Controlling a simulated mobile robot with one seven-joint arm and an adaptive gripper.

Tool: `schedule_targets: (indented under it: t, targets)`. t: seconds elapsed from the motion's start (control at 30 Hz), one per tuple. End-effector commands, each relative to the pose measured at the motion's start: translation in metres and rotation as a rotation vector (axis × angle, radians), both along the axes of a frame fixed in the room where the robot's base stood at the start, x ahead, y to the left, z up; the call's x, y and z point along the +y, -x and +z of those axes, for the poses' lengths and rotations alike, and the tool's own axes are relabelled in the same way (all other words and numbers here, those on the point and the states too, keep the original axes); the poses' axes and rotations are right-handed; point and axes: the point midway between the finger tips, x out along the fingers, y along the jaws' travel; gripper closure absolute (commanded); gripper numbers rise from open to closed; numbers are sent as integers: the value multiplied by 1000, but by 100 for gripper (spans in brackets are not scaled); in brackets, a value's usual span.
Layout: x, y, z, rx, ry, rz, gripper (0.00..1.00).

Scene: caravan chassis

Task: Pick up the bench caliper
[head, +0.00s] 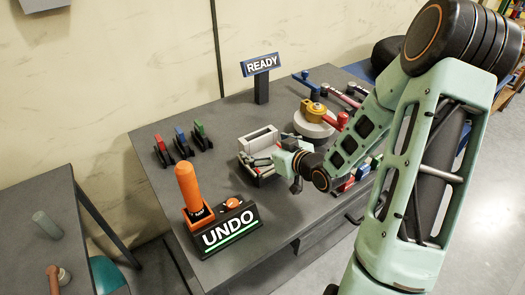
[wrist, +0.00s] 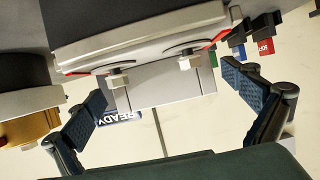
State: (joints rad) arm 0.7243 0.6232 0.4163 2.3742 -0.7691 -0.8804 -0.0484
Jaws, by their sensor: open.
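A grey block-shaped unit (head: 257,143), which looks like the bench caliper, stands on the dark bench in the middle of the head view. In the wrist view the caliper (wrist: 140,36) fills the upper middle, with a pale plate, two pins and red edges. My gripper (head: 274,168) is at its near right side in the head view and partly covers it. In the wrist view my gripper (wrist: 165,88) is open, with one dark pad on each side of the caliper's lower plate. I see no clear contact. The caliper's lower right part is hidden.
An orange handle (head: 188,187) and an UNDO box (head: 230,230) stand at the bench's front left. Red, blue and green levers (head: 181,143) stand behind. A grey disc with a yellow hub (head: 312,118) is behind the gripper, near a READY sign (head: 261,65).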

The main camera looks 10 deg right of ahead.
Motion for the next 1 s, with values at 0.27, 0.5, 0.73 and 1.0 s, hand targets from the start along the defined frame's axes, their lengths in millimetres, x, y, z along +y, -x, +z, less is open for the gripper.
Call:
schedule_targets:
  t: [0.27, 0.5, 0.73, 1.0]
  targets:
    - [8, -17, -8, 0, 0, 1, 0]
    - [7, -17, -8, 1, 0, 0, 11]
    - [7, -17, -8, 1, 0, 0, 36]
    - [7, -17, -8, 1, 0, 0, 66]
